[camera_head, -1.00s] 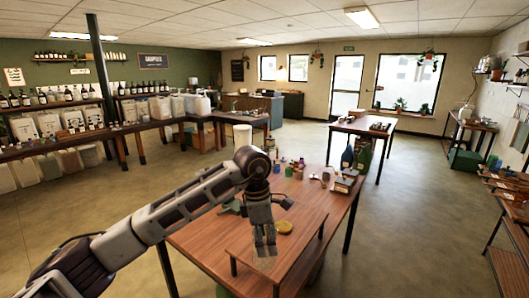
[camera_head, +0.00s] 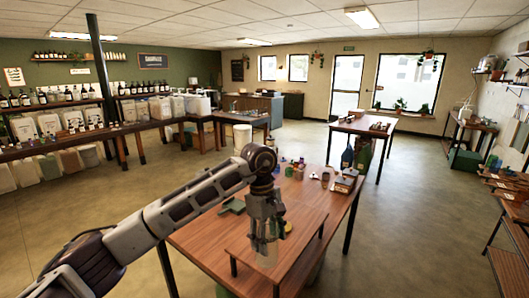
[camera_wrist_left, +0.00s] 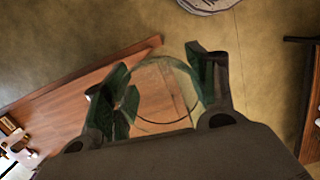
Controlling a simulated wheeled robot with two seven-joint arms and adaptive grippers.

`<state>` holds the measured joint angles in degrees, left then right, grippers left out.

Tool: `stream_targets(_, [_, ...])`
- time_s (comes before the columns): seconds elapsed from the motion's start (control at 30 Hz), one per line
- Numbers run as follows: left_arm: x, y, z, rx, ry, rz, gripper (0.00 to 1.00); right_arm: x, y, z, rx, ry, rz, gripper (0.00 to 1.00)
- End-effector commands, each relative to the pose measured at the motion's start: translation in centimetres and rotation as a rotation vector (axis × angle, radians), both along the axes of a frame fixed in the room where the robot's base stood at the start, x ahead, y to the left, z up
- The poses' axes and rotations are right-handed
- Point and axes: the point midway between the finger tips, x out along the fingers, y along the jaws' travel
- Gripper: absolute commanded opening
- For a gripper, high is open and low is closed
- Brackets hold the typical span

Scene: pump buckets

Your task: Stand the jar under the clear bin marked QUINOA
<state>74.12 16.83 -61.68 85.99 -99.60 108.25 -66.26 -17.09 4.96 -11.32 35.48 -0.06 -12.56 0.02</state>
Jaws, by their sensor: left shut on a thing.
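My left gripper (camera_head: 264,233) is shut on a clear glass jar (camera_head: 267,254) over the small raised wooden shelf on the table (camera_head: 195,240). In the left wrist view the jar (camera_wrist_left: 165,85) sits between the green-padded fingers, with the wooden surface showing through it. I cannot tell whether its base touches the wood. Clear bins (camera_head: 48,125) line the counter along the left wall; their labels are too small to read, so I cannot tell which is marked QUINOA. My right gripper is not in view.
A yellow lid (camera_head: 287,227) lies just behind the jar. Small jars, blocks and dark bottles (camera_head: 347,157) stand toward the table's far end. A white bucket (camera_head: 243,134) stands on the floor beyond. Open floor lies left of the table.

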Motion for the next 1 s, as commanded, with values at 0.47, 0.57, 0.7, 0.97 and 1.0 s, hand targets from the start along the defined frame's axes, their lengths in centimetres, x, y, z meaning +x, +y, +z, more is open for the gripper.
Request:
stream_targets(0.47, [0.05, -0.41, -0.01, 0.001, -0.001, -0.380, 0.22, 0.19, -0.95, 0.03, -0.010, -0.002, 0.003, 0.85])
stream_targets(0.57, [0.05, -0.48, -0.05, 0.001, 0.000, -0.462, 0.22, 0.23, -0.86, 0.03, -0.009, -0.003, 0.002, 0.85])
stream_targets(0.7, [0.10, -0.45, -0.22, 0.001, -0.001, -0.572, 0.22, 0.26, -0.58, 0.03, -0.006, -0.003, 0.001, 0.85])
stream_targets(0.97, [0.41, 0.19, -0.68, 0.000, 0.000, -0.771, 0.22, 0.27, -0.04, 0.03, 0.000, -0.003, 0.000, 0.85])
stream_targets(1.0, [0.50, 0.42, -0.84, 0.001, -0.001, -0.799, 0.22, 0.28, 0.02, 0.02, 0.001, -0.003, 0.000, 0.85])
